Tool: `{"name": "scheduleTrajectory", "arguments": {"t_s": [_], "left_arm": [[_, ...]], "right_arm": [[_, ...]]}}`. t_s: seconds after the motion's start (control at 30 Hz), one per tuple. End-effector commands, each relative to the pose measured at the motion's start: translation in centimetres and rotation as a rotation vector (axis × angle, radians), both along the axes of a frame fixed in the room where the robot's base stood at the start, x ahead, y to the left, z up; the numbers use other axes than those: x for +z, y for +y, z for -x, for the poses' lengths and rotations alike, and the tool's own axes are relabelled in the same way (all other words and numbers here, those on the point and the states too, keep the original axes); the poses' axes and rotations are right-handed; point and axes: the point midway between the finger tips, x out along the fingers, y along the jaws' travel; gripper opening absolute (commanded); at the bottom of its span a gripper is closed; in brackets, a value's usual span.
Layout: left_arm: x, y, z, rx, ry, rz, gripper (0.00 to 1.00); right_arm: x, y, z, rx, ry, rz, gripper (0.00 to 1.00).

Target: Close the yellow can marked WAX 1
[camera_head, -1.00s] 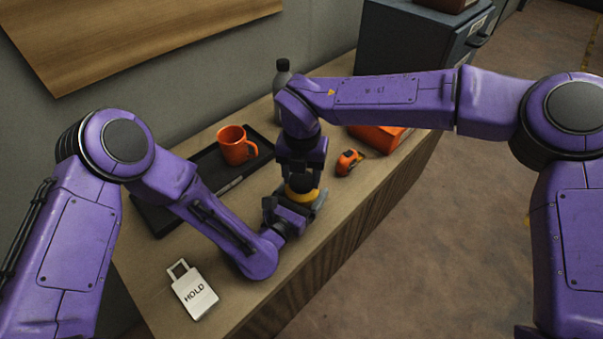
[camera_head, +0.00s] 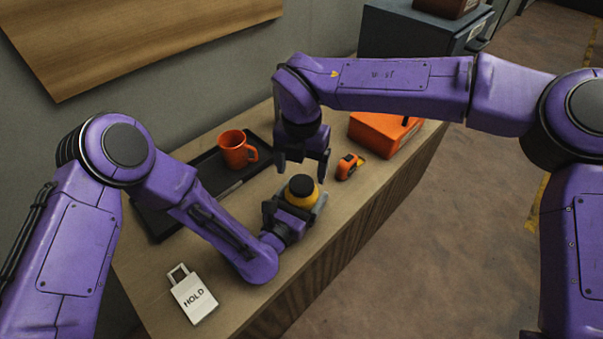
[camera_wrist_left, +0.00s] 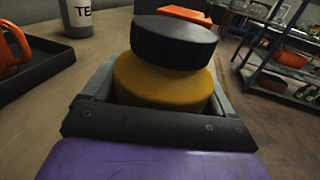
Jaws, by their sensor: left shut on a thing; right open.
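The yellow can (camera_head: 307,204) stands upright on the bench with a black lid (camera_head: 301,187) on its top. The can also shows in the left wrist view (camera_wrist_left: 165,85), where the lid (camera_wrist_left: 173,42) looks slightly tilted; I cannot tell whether it is fully closed. No WAX 1 marking is visible. My left gripper (camera_head: 296,212) is shut on the can's body from the near left side. My right gripper (camera_head: 303,170) is open and empty, pointing down just above the lid and apart from it.
An orange mug (camera_head: 233,150) sits on a dark tray (camera_head: 160,222) at the left. An orange tape measure (camera_head: 347,167) and an orange box (camera_head: 378,134) lie to the right. A white HOLD tag (camera_head: 193,298) lies near the front. A grey bottle (camera_wrist_left: 80,18) shows in the left wrist view.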

Motion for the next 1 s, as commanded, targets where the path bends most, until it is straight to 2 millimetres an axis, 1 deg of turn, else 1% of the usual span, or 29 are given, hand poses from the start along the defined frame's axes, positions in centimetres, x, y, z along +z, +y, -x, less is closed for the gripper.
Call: {"name": "scheduleTrajectory", "arguments": {"t_s": [0.03, 0.27, 0.33, 0.4, 0.47, 0.6, 0.7, 0.8, 0.9, 1.0], "left_arm": [[-0.2, 0.0, 0.2, -0.004, 0.005, -0.004, 0.01], [-0.3, -0.1, 0.2, -0.005, 0.005, -0.004, 0.01], [-0.2, -0.1, 0.2, -0.005, 0.006, -0.004, 0.01], [-0.3, -0.1, 0.2, -0.005, 0.006, -0.004, 0.01], [-0.3, -0.1, 0.2, -0.005, 0.006, -0.004, 0.01], [-0.3, -0.1, 0.2, -0.005, 0.006, -0.004, 0.01], [-0.3, -0.1, 0.2, -0.005, 0.005, -0.004, 0.01], [-0.3, -0.1, 0.2, -0.004, 0.005, -0.004, 0.01], [-0.2, -0.1, 0.2, -0.004, 0.005, -0.004, 0.01], [-0.2, -0.1, 0.2, -0.004, 0.005, -0.004, 0.01]], "right_arm": [[0.0, 0.0, 0.0, 0.0, 0.0, 0.0, 0.82], [0.2, 0.0, -0.1, 0.0, -0.004, 0.0, 0.81], [1.0, 0.1, -0.2, 0.004, -0.029, 0.008, 0.81], [2.4, -0.2, -0.6, 0.002, -0.074, 0.049, 0.81], [3.2, -0.4, -0.7, 0.117, -0.077, 0.072, 0.81], [3.9, -0.6, -0.6, 0.476, -0.043, 0.074, 0.81], [3.8, -0.5, -0.5, 0.718, -0.017, 0.052, 0.81], [3.5, -0.3, -0.4, 0.914, -0.001, 0.018, 0.81], [3.5, 0.0, -0.3, 1.047, -0.001, 0.0, 0.81], [3.5, 0.0, -0.3, 1.107, -0.003, 0.0, 0.81]]}}
